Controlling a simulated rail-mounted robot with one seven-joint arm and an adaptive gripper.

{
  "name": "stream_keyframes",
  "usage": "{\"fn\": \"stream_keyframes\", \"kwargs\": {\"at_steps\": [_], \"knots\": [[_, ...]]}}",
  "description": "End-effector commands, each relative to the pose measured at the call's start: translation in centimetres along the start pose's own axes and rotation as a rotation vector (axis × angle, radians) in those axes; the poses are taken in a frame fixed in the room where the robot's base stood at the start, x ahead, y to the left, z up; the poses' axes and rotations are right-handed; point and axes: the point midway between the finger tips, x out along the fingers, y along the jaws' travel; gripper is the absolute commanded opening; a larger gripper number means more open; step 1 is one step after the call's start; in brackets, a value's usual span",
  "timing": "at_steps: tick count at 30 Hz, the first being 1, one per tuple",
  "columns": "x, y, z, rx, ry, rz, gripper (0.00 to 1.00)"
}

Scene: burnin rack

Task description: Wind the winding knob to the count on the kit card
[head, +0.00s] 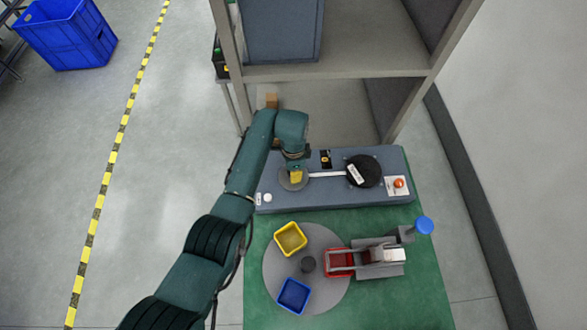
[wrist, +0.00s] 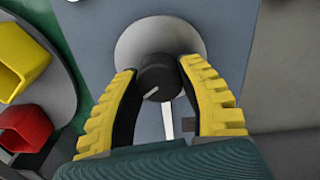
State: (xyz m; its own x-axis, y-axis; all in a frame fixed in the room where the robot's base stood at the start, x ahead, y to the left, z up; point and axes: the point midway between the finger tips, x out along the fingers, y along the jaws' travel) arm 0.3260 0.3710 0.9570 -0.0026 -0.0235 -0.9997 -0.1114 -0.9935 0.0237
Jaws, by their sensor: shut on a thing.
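The winding knob (wrist: 157,72) is a dark round knob with a white pointer line, on a pale grey disc (wrist: 133,47). The line points to the lower left in the wrist view. My gripper (wrist: 159,68) has its yellow fingers on both sides of the knob and is shut on it. In the head view my gripper (head: 295,177) is at the left end of the blue-grey panel (head: 320,194) and hides the knob, while part of the disc shows.
On the panel are a black round disc with a white label (head: 369,167), an orange button (head: 399,183) and a white button (head: 267,198). In front, a grey turntable (head: 325,291) carries yellow (head: 290,239), blue (head: 293,296) and red (head: 340,262) bins. Shelf posts (head: 408,107) rise behind.

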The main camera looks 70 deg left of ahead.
Motion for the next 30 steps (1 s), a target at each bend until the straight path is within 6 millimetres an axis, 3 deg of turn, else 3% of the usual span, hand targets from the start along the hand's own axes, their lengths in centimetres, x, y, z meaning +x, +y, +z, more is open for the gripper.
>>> {"fn": "stream_keyframes", "kwargs": {"at_steps": [30], "knots": [[0.09,0.02,0.12,-0.915,0.021,0.001,0.04]]}}
